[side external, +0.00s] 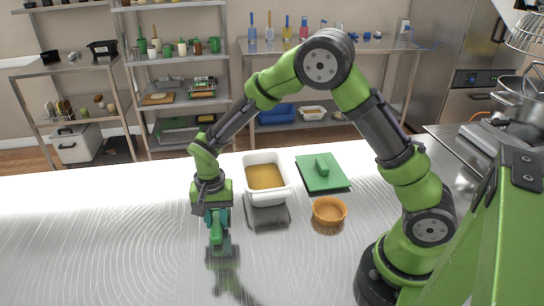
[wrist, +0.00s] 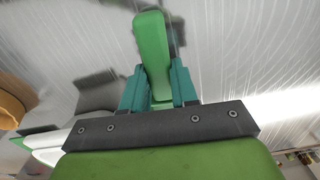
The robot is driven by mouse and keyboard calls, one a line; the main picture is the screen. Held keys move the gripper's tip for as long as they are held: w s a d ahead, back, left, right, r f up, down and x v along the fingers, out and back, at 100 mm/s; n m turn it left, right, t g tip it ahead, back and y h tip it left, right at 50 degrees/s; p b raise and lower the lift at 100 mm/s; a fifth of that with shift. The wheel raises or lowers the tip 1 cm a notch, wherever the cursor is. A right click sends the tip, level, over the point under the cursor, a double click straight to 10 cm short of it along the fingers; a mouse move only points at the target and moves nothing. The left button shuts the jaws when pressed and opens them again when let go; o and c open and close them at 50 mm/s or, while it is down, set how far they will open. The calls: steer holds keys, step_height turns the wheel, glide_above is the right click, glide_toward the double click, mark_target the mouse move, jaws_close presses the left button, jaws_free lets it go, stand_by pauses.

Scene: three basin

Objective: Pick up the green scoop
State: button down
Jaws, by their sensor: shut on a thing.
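My gripper (side external: 218,222) points down over the left-middle of the shiny worktop, with teal fingers. It is shut on the green scoop (side external: 221,242). In the wrist view, the scoop's long green handle (wrist: 152,45) sticks out between the two fingers of my gripper (wrist: 158,88). A dark patch shows at its lower end in the side view; I cannot tell whether this is the scoop's head or a shadow. Whether the scoop touches the worktop is unclear.
Right of my gripper stands a white tub (side external: 283,194) of golden-brown contents, with a dark grey patch in front. An orange bowl (side external: 329,219) and a green board-like piece with a raised grip (side external: 309,180) lie further right. The worktop (side external: 110,225) left of my gripper is clear.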

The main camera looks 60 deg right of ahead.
mark_target(216, 219)
steer(key=shift+r, duration=0.15)
step_height(216, 219, up, 10)
stand_by(0.5)
steer(key=c, duration=1.6)
jaws_free()
jaws_close()
